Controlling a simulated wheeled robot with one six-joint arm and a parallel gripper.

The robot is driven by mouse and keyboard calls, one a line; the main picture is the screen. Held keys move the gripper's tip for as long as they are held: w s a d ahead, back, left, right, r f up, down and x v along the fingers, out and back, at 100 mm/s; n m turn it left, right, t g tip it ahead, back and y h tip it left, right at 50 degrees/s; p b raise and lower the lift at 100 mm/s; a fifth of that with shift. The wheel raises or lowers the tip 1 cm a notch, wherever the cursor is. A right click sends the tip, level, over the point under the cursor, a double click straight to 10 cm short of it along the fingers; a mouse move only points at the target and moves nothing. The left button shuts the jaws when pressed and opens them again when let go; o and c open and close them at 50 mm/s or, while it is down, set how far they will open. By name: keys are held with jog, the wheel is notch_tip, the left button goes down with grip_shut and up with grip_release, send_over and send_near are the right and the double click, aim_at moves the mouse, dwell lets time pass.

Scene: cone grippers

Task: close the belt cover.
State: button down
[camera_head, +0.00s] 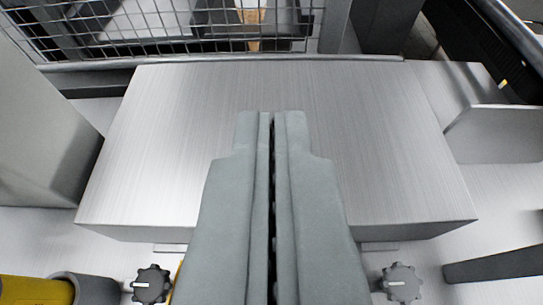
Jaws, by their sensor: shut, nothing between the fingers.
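A wide brushed-metal box-like cover (390,150), which looks like the belt cover, fills the middle of the head camera view. Its front edge faces me, and its far edge lies along a grey rail. I cannot tell from this view whether it is fully closed. My gripper (272,115) is shut and empty, with its grey fingers pointing away from me over the middle of the cover. The fingers hide the centre of the cover and its front edge. I cannot tell whether the fingertips touch the cover.
Two black knobs, one left (152,284) and one right (401,283), sit in front of the cover. A wire mesh guard (180,25) stands behind it. A grey block (45,120) is at the left, a metal plate (500,133) at the right, a yellow cylinder (35,290) lower left.

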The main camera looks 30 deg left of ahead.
jog(key=shift+s+d+f, duration=0.45)
jog(key=shift+s+f, duration=0.2)
jog(key=shift+f, duration=2.25)
jog(key=shift+s+d+f, duration=0.45)
jog(key=shift+s+f, duration=0.25)
jog(key=shift+f, duration=2.25)
jog(key=shift+s+d+f, duration=0.45)
jog(key=shift+s+f, duration=0.2)
jog(key=shift+f, duration=2.25)
jog(key=v, duration=1.7)
jog(key=shift+s, duration=0.2)
jog(key=s+a+r+m+t+h, duration=0.3)
jog(key=s+r, duration=0.3)
jog(key=r, duration=0.2)
jog(key=s+a+r+m+t+h, duration=0.2)
jog(key=s+a+r+m+h, duration=0.1)
jog(key=r, duration=0.6)
jog(key=s+a+h, duration=0.1)
jog(key=s, duration=0.1)
jog(key=shift+s+a+m+t+h, duration=0.3)
jog(key=shift+s+t+h, duration=0.1)
